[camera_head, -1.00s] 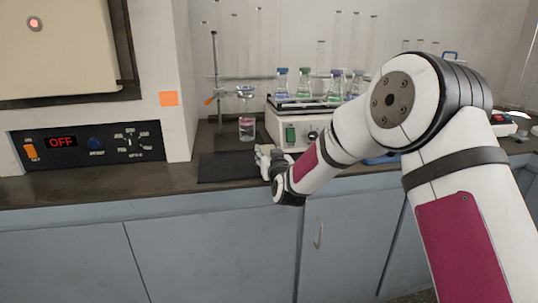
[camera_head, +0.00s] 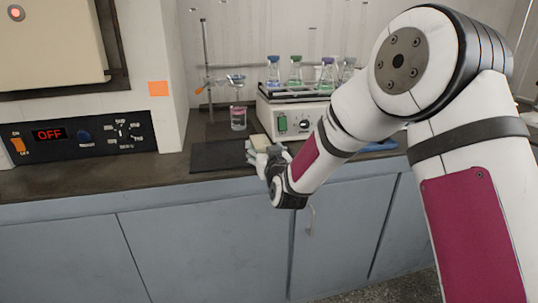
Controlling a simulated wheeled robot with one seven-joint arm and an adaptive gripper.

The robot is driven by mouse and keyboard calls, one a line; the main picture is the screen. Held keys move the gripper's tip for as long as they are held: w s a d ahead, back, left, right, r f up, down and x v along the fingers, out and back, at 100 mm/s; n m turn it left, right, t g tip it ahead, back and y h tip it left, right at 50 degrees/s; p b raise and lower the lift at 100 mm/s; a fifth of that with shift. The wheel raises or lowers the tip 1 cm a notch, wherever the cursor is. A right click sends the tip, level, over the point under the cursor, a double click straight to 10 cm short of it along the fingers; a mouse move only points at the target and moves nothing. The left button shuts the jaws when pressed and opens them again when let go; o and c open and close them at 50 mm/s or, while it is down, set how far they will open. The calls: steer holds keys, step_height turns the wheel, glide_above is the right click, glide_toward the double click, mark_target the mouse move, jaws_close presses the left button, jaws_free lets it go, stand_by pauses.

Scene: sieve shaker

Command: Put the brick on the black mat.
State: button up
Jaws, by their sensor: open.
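The black mat (camera_head: 215,158) lies flat on the dark counter, left of my gripper. A small pale tan and greenish block, which looks like the brick (camera_head: 262,142), shows just above and behind my gripper at the mat's right end. My gripper (camera_head: 257,156) is open, low over the counter by the mat's right part. The wrist and fingers hide the lower part of the brick. I cannot tell whether the brick touches the fingers or rests fully on the mat.
A white shaker (camera_head: 290,117) with several flasks stands behind my gripper. A stand (camera_head: 207,75) and a glass beaker (camera_head: 238,118) are behind the mat. An oven panel (camera_head: 75,138) is at the left. The counter's front edge runs below the mat.

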steer(key=v, duration=0.6)
steer(key=shift+p, duration=0.3)
steer(key=shift+s+d, duration=0.1)
steer(key=shift+s, duration=0.05)
steer(key=s+d+r+g+h, duration=0.2)
steer(key=s+d+g, duration=0.3)
steer(key=s, duration=0.4)
steer(key=s+d+r+g+h, duration=0.1)
steer(key=s+d+r+g, duration=0.15)
steer(key=s+d, duration=0.6)
steer(key=s+d+m+g, duration=0.1)
steer(key=s+d+g, duration=0.1)
steer(key=s, duration=0.9)
steer(key=s+d+m+g+h, duration=0.1)
steer(key=s+d+g, duration=0.2)
steer(key=s, duration=0.8)
steer(key=s+d+f+m+g, duration=0.1)
steer(key=s+d+g, duration=0.2)
steer(key=s, duration=0.7)
steer(key=shift+s+g+h, duration=0.4)
steer(key=shift+g, duration=0.05)
